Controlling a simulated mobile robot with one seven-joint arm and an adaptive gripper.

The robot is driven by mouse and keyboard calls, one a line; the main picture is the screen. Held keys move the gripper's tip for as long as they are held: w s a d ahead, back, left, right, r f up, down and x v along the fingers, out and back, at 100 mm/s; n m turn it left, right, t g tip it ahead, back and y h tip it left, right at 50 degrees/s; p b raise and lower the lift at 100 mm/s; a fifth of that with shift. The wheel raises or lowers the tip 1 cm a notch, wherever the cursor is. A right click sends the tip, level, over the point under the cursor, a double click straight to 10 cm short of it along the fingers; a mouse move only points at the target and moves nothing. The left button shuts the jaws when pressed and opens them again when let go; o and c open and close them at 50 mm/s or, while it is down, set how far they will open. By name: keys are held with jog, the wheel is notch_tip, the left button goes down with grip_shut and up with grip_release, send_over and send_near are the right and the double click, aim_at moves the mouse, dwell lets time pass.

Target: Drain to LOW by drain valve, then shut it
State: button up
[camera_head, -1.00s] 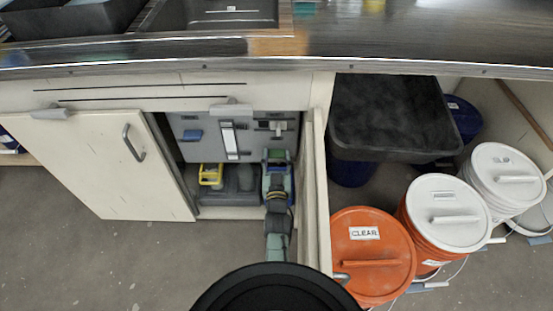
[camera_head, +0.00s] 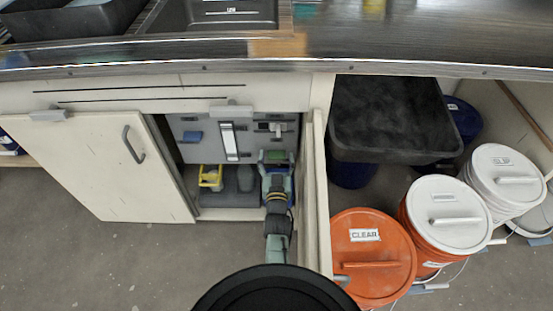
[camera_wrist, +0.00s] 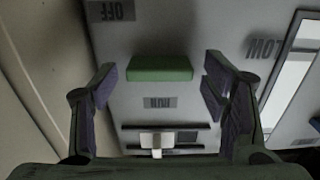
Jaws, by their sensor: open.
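A grey panel stands inside the open cabinet in the head view. It carries a green block-shaped handle (camera_head: 277,156), which also shows in the wrist view (camera_wrist: 160,68). A small label (camera_wrist: 158,102) beside it is upside down and hard to read; an OFF label (camera_wrist: 111,11) shows on its other side. A white gauge strip (camera_head: 230,141) is left of the handle; a LOW label (camera_wrist: 264,48) is beside it. My gripper (camera_wrist: 160,88) is open and empty, with its fingers apart on both sides of the green handle in the picture. Contact is not visible. The gauge level is unclear.
A blue handle (camera_head: 192,137) and a white lever (camera_head: 275,127) are also on the panel. A yellow object (camera_head: 210,177) is on the cabinet floor. Open doors (camera_head: 100,170) (camera_head: 316,190) flank the bay. An orange bucket marked CLEAR (camera_head: 372,255) and white-lidded buckets (camera_head: 447,212) stand right.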

aim_at(277, 139)
notch_tip(277, 139, up, 10)
dwell(0.7)
dwell(0.4)
